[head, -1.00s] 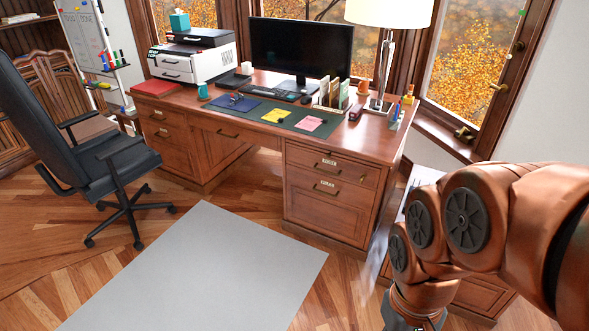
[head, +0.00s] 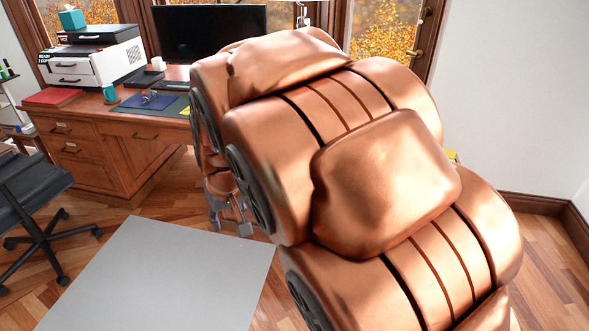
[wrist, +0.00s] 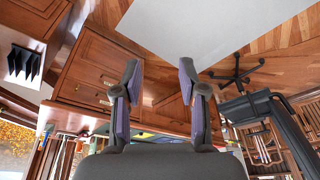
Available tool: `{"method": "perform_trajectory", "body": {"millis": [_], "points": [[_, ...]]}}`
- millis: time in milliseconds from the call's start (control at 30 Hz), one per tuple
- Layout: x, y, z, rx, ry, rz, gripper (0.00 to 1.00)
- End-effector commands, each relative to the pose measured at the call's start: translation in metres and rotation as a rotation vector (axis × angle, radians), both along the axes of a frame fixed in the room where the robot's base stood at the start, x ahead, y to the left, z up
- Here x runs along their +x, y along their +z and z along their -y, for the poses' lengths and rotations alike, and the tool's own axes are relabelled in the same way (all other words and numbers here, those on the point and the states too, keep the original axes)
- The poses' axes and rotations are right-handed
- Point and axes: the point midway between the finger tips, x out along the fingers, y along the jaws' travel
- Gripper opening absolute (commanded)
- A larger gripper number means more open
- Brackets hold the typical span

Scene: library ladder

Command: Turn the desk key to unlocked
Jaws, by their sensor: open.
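The wooden desk (head: 97,158) stands at the left in the head view, with brass-handled drawers on its front. My copper arm hides its right part, including the right drawers. My gripper (head: 236,222) shows partly below the arm, low in front of the desk. In the wrist view the two fingers of my gripper (wrist: 158,66) are apart with nothing between them. The desk (wrist: 100,62) also shows there upside down, beyond the fingers, with its drawers at left. I cannot make out the desk key in either current view.
A grey mat (head: 165,280) lies on open wooden floor before the desk. An office chair (head: 35,195) stands at the left. A printer (head: 95,62) and a monitor (head: 211,32) are on the desktop. Bare floor (head: 548,265) shows at the right.

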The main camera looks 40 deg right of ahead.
Motion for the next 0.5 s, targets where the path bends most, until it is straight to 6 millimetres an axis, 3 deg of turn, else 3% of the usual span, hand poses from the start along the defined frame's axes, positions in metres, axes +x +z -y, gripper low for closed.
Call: {"method": "perform_trajectory", "body": {"millis": [33, 200, 500], "points": [[0.025, -0.017, 0.014, -0.016, -0.025, 0.041, 0.42], [0.104, -0.039, 0.064, -0.08, -0.087, 0.195, 0.42], [0.22, -0.084, 0.163, -0.22, -0.181, 0.441, 0.42]]}}
